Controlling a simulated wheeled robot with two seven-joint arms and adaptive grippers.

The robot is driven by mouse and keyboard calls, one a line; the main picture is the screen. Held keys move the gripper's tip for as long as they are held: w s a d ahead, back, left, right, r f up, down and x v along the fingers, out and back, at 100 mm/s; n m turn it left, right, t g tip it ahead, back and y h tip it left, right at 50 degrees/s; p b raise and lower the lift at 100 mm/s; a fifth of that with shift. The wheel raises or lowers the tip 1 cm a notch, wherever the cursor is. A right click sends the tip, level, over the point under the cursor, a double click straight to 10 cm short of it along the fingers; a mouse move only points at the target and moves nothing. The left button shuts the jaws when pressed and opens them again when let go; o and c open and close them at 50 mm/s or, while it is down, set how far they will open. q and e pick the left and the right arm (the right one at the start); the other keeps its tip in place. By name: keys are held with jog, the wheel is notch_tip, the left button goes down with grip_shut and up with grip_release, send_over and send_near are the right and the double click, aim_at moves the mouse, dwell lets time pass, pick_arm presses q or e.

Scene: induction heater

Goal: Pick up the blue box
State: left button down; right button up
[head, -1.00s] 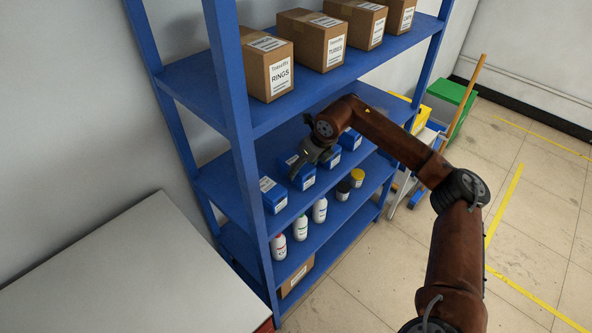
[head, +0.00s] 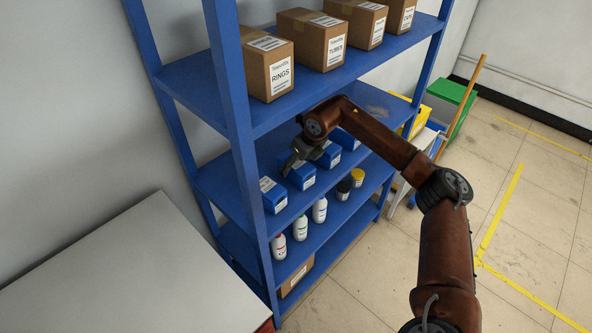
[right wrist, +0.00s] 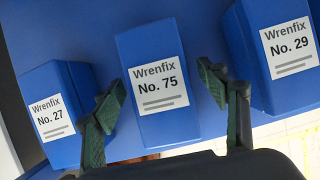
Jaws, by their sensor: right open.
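Several small blue boxes with white labels stand in a row on the middle shelf. In the right wrist view, the box labelled Wrenfix No. 75 (right wrist: 157,83) lies centrally ahead, between my open right gripper's fingertips (right wrist: 162,92) in the picture. Box No. 27 (right wrist: 60,105) is on the left and box No. 29 (right wrist: 275,55) on the right. In the head view, my right gripper (head: 288,166) is at the row, close to the second box from the left (head: 302,177). The leftmost box (head: 273,195) is clear of it. I cannot tell whether the fingers touch any box. My left gripper is not in view.
The blue shelf's post (head: 243,150) stands left of the row. Cardboard boxes (head: 268,65) fill the shelf above. Bottles (head: 300,228) and jars (head: 343,189) stand on the shelf below. A grey tabletop (head: 140,270) is at lower left; the floor at right is open.

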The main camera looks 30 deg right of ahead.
jog(key=shift+f, duration=0.1)
jog(key=c, duration=1.5)
